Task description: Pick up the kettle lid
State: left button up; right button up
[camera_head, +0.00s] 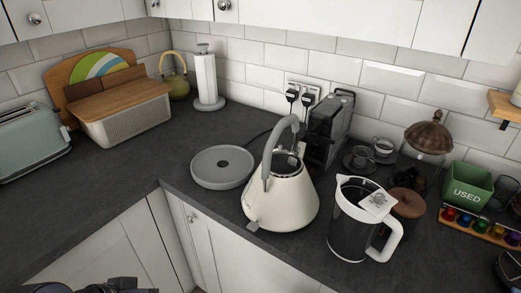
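A cream kettle (281,205) with a grey arched handle stands upright near the worktop's front edge. Its top (288,164) shows a grey rim and dark details behind the handle; I cannot tell clearly whether a lid sits in it. A small pale, flat piece with a raised knob (376,199) lies on top of the white-handled glass jug to the right; I cannot tell if it is the kettle lid. My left gripper (122,284) shows only partly at the bottom left edge, well away from the kettle, its fingers not clear. My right gripper is not in view.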

aim_at(282, 194)
jog(key=j+z, duration=0.1)
jog(key=j, duration=0.45)
jog(key=k+j, duration=0.15)
jog(key=j, duration=0.4)
jog(key=k+j+z, duration=0.15)
jog(key=j, duration=0.45)
jog(key=i, duration=0.05)
